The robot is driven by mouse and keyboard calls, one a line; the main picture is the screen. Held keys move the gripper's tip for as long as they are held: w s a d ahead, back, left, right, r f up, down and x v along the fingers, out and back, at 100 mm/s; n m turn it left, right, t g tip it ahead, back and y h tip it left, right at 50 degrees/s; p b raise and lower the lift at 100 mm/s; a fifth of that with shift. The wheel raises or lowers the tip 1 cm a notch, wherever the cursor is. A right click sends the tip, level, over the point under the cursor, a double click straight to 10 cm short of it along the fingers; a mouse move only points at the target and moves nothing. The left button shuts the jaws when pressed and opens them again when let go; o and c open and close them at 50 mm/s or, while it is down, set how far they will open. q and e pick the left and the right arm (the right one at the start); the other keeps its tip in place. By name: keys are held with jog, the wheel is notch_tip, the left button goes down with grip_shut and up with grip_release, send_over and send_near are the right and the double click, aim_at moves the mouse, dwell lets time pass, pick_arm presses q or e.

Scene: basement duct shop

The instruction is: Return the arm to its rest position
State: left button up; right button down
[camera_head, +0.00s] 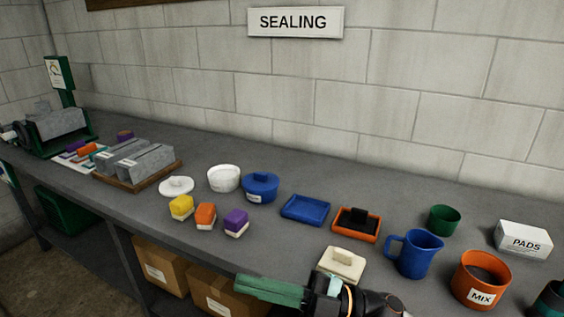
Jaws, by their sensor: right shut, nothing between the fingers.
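My right gripper (243,286) shows at the bottom of the head view, its green fingers pointing left. It is shut and empty. It appears in front of the grey bench (290,245), overlapping a cardboard box below in the picture. My right arm comes in from the lower right, and most of it is out of frame. My left gripper is not in view.
A blue jug (415,254), an orange MIX tub (481,278) and a PADS box (523,240) stand at right. Blue (305,209) and orange (356,224) trays lie mid-bench. Cardboard boxes (162,268) are underneath.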

jog(key=w+d+f+m+t+h+p, duration=0.1)
jog(key=w+d+f+m+t+h, duration=0.2)
jog(key=d+f+m+t+h, duration=0.55)
jog(key=w+d+f+m+t+h+p, duration=0.1)
jog(key=w+d+f+m+t+h, duration=0.25)
jog(key=f+m+t, duration=0.6)
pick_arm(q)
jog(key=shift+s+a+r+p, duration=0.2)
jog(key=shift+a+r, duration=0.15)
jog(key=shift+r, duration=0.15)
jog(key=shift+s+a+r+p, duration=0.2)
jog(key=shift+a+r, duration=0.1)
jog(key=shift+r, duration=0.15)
pick_arm(e)
jog(key=s+d+f+m+g+h, duration=0.3)
jog(key=s+d+f+m+g, duration=0.1)
jog(key=s+f, duration=0.4)
jog(key=s+d+f+m+g+h, duration=0.4)
jog(key=s+f+g, duration=0.1)
jog(key=s+f, duration=0.4)
jog(key=shift+s+d+g, duration=0.15)
jog(key=shift+d+g, duration=0.15)
jog(key=shift+d, duration=0.1)
